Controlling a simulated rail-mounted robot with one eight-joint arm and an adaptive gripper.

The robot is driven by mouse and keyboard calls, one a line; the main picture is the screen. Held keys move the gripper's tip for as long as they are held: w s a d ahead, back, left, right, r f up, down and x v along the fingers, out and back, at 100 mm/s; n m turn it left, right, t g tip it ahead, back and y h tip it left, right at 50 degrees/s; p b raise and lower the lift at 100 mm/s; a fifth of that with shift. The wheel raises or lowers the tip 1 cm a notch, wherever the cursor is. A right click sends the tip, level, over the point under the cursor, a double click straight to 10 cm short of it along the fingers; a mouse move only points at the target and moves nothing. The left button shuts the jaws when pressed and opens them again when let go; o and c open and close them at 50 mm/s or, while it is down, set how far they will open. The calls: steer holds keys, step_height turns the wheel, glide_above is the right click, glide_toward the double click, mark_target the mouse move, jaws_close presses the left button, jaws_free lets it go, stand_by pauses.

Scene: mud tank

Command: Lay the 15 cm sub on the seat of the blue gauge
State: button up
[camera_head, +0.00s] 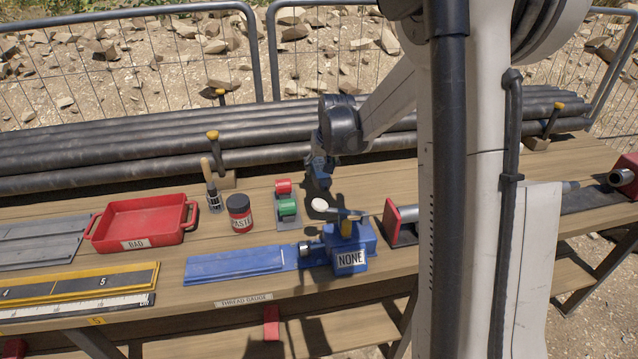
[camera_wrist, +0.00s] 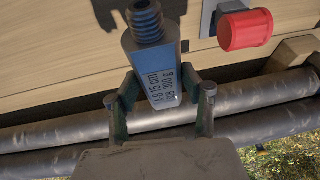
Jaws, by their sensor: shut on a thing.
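My gripper (camera_head: 320,172) is shut on the 15 cm sub, which shows clearly in the wrist view (camera_wrist: 153,70). The sub has a grey-blue body lettered "15 cm" and "300 g", and a ribbed threaded end pointing away from the fingers. In the head view the held sub is small and hard to separate from the fingers. The blue gauge (camera_head: 235,264) lies on the bench below and in front of my gripper. It has a long flat bed at left and a block at right labelled "NONE", with a lever ending in a white knob. My gripper hangs behind the gauge, above the bench.
A paste jar (camera_head: 239,213), a brush (camera_head: 212,185) and a red "BAD" tray (camera_head: 140,220) stand farther left. Long pipes (camera_head: 120,160) lie behind. A red-ended fixture (camera_head: 393,222) is at right.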

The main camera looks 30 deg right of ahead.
mark_target(320, 191)
steer(key=shift+f, duration=2.55)
steer(key=shift+f+b, duration=0.1)
steer(key=shift+b, duration=0.25)
steer(key=shift+f, duration=0.1)
steer(key=o, duration=1.4)
